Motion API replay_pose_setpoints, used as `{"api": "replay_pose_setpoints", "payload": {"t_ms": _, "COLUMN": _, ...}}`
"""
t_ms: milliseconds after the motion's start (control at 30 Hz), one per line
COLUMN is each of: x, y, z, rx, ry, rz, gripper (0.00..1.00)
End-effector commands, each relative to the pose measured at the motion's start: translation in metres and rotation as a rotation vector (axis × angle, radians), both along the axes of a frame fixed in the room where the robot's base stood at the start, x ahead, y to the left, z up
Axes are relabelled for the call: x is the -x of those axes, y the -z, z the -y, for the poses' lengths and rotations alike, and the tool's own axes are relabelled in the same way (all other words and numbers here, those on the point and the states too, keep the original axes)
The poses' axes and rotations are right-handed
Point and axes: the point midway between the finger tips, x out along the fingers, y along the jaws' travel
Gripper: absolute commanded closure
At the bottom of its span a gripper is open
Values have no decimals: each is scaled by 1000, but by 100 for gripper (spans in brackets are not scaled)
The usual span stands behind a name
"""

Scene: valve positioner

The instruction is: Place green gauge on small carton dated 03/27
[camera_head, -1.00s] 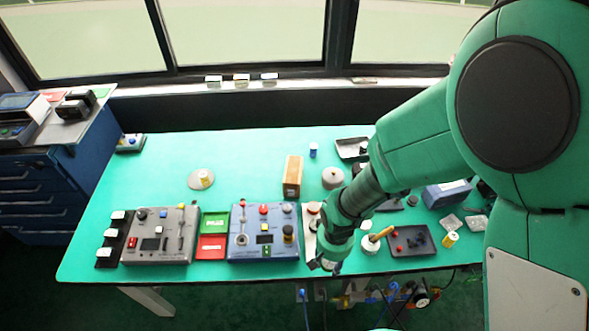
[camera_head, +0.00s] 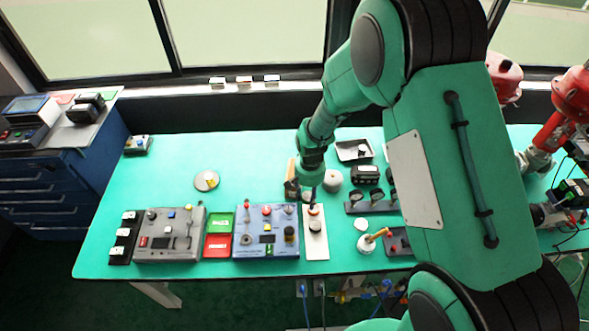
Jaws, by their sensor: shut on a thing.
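My gripper (camera_head: 312,196) points down over the back end of a white plate (camera_head: 316,246), right of the blue-grey control box. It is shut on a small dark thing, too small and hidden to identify. I cannot make out a green gauge for certain. Three small white boxes stand on the window sill, one of them in the middle (camera_head: 244,80). Three white-topped blocks sit on a black strip (camera_head: 130,236) at the table's left end. Any dates are too small to read, so I cannot tell which is the 03/27 carton.
A grey control box (camera_head: 170,252) and a blue-grey control box (camera_head: 265,245) stand at the front, with green (camera_head: 220,222) and red trays (camera_head: 217,246) between them. A white cylinder (camera_head: 333,181) stands right of my gripper. My arm hides much of the right side. The table's back left is largely clear.

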Motion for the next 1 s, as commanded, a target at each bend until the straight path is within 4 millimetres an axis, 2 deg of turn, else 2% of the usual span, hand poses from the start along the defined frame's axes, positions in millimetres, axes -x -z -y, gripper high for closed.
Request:
{"api": "replay_pose_setpoints", "payload": {"t_ms": 100, "x": -15, "y": -4, "z": -3, "rx": 0, "ry": 9, "rz": 0, "gripper": 91}}
{"api": "replay_pose_setpoints", "payload": {"t_ms": 200, "x": -22, "y": -4, "z": -5, "rx": 0, "ry": 13, "rz": -1, "gripper": 91}}
{"api": "replay_pose_setpoints", "payload": {"t_ms": 767, "x": -29, "y": -4, "z": -6, "rx": 0, "ry": 15, "rz": 0, "gripper": 91}}
{"api": "replay_pose_setpoints", "payload": {"t_ms": 1000, "x": -51, "y": -2, "z": -11, "rx": 0, "ry": 15, "rz": 0, "gripper": 91}}
